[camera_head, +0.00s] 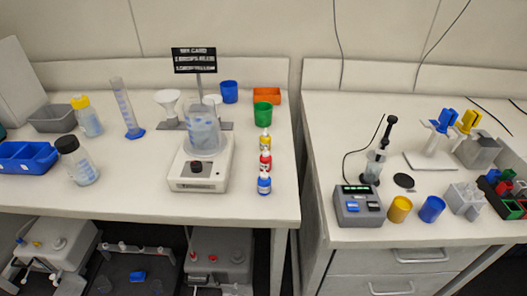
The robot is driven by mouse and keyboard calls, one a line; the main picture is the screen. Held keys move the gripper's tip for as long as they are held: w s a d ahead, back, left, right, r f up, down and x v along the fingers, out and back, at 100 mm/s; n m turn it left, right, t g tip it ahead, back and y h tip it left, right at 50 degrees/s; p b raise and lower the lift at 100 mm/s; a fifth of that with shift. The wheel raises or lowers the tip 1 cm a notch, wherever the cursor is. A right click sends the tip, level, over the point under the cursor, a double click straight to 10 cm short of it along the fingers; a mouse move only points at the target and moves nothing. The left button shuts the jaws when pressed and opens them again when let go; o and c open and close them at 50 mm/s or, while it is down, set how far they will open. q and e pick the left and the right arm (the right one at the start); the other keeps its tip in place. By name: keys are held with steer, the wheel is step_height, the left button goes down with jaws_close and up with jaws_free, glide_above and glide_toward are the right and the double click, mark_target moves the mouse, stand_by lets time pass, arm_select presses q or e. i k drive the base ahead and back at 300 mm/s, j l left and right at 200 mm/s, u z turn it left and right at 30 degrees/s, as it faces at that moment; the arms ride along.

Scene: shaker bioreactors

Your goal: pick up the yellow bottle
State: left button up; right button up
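A small yellow bottle (265,143) stands upright near the right edge of the left bench. It is the farthest of a short row of small bottles, with a red bottle (265,162) in front of it and a blue bottle (264,184) nearest. A green cup (263,113) stands just behind the yellow bottle. Neither of my grippers shows in the head view.
A hotplate (200,165) with a beaker stands left of the row. A clear bottle with a yellow cap (87,117) is farther left. A gap separates this bench from the right bench, which holds a yellow cup (400,209) and a grey device (358,206).

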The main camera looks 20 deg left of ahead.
mark_target(265, 139)
steer(key=i+l+u, duration=0.1)
steer(key=l+u, duration=0.3)
steer(key=l, duration=0.3)
steer(key=l+u, duration=0.45)
steer(key=l, duration=0.25)
steer(key=k+l+u, duration=0.1)
steer(key=l+u, duration=0.3)
steer(key=l, duration=0.3)
